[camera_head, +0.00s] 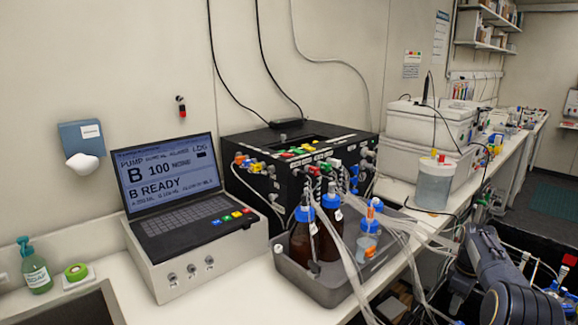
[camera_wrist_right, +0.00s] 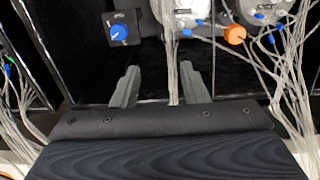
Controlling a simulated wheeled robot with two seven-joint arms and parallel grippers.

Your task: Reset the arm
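My right arm (camera_head: 490,265) comes in at the lower right of the head view, beside the bench. In the right wrist view, my right gripper (camera_wrist_right: 160,86) has its two grey fingers wide apart. Nothing is held between them. A pale tube bundle (camera_wrist_right: 172,70) shows between the fingers, but I cannot tell how far beyond them it lies. My left arm and left gripper are not in view.
A grey tray (camera_head: 318,288) with brown bottles and trailing tubes stands on the bench. The wrist view shows a dark panel with a blue knob (camera_wrist_right: 119,32) and orange cap (camera_wrist_right: 235,34).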

